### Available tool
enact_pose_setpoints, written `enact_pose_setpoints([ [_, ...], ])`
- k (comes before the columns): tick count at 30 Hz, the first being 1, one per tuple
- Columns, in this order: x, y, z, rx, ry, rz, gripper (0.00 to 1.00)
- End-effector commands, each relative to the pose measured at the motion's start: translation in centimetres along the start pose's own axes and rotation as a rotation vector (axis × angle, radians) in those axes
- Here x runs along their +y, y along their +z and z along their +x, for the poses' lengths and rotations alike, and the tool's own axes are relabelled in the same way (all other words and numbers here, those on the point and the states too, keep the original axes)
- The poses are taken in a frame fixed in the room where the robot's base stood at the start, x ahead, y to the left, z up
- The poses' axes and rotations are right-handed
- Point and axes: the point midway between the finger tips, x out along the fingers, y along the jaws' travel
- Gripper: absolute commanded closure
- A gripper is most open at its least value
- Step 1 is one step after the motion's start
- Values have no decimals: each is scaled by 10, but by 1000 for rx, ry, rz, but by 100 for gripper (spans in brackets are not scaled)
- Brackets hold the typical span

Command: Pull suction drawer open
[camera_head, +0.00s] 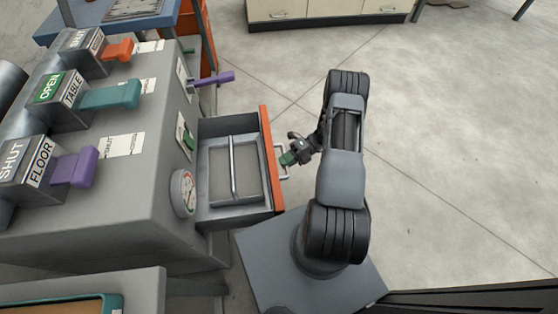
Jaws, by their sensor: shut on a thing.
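The suction drawer (266,157) has an orange front panel and a grey box body. It stands pulled out from the right side of the grey machine (150,190), and its inside shows a tray with a metal bar (233,170). A pale handle (283,163) sits on the outer face of the orange front. My gripper (289,158) is at this handle, to the right of the drawer, and is shut on it. The fingertips are small in the view, and part of the handle is hidden behind them.
Orange, teal (112,96) and purple (75,168) levers stand on the machine top with SHUT and OPEN labels. A purple lever (212,79) juts from its side above the drawer. A round gauge (183,193) is left of the drawer. Concrete floor (450,130) at right is clear.

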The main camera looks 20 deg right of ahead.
Motion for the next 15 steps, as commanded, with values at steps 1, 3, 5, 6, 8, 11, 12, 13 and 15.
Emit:
enact_pose_setpoints([
  [1, -3, -2, -4, 10, 0, 0, 100],
  [3, -5, -4, -11, 18, -1, -1, 100],
  [5, -6, -5, -17, 22, -2, -1, 100],
  [6, -6, -6, -20, 24, -1, -1, 100],
  [8, -7, -7, -24, 25, -1, -2, 100],
  [11, -8, -8, -30, 26, -2, -2, 100],
  [12, -8, -8, -32, 26, -2, -2, 100],
  [13, -8, -9, -33, 25, -2, -1, 100],
  [15, -8, -9, -34, 24, -1, -1, 100],
])
